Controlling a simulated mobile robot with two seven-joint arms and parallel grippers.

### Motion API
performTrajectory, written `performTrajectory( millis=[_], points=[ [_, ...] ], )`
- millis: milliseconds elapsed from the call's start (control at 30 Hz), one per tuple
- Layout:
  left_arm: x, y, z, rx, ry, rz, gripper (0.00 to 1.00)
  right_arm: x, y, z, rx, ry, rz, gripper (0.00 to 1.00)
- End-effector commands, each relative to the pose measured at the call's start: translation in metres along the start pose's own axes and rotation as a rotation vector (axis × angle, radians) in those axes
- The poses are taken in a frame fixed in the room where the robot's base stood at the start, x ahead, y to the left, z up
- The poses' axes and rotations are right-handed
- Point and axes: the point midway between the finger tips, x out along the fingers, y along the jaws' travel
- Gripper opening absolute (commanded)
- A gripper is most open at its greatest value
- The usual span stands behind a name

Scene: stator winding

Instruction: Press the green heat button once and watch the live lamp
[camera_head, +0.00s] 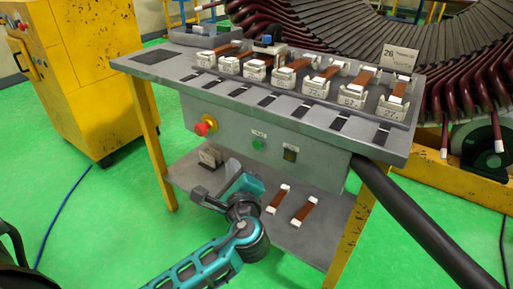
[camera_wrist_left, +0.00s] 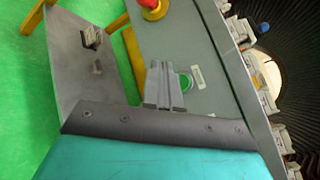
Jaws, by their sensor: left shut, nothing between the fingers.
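The green heat button (camera_head: 258,144) sits on the grey front panel of the bench, under a small white label. It also shows in the left wrist view (camera_wrist_left: 186,82), just right of my fingertips. A square lamp (camera_head: 290,153) to its right looks dark amber, with no clear glow. The lamp is not visible in the wrist view. My left gripper (camera_head: 233,166) is shut and empty, in front of the panel, left of and below the button. In the wrist view its fingers (camera_wrist_left: 163,68) point toward the panel; contact with it cannot be told. My right gripper is not in view.
A red stop knob on a yellow base (camera_head: 205,126) sits left of the button. The bench top (camera_head: 150,57) holds a row of labelled blocks. The lower shelf (camera_head: 335,230) carries brown-and-white pieces. A thick dark bar (camera_head: 425,232) slants down at the right.

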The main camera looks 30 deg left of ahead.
Motion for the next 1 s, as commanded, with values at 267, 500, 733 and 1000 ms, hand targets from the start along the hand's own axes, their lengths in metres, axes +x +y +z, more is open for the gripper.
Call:
performTrajectory(
  millis=[267, 500, 733, 1000],
  points=[
    [0.028, -0.020, -0.021, -0.001, 0.000, 0.000, 0.00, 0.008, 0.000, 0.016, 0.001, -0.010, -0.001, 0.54],
    [0.041, -0.030, -0.030, -0.001, 0.001, 0.000, 0.00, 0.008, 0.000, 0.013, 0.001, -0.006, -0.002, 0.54],
    [0.043, -0.031, -0.032, 0.000, 0.001, 0.001, 0.00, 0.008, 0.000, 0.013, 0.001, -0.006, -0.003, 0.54],
    [0.043, -0.031, -0.031, 0.000, 0.001, 0.001, 0.00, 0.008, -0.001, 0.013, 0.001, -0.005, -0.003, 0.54]
  ],
)
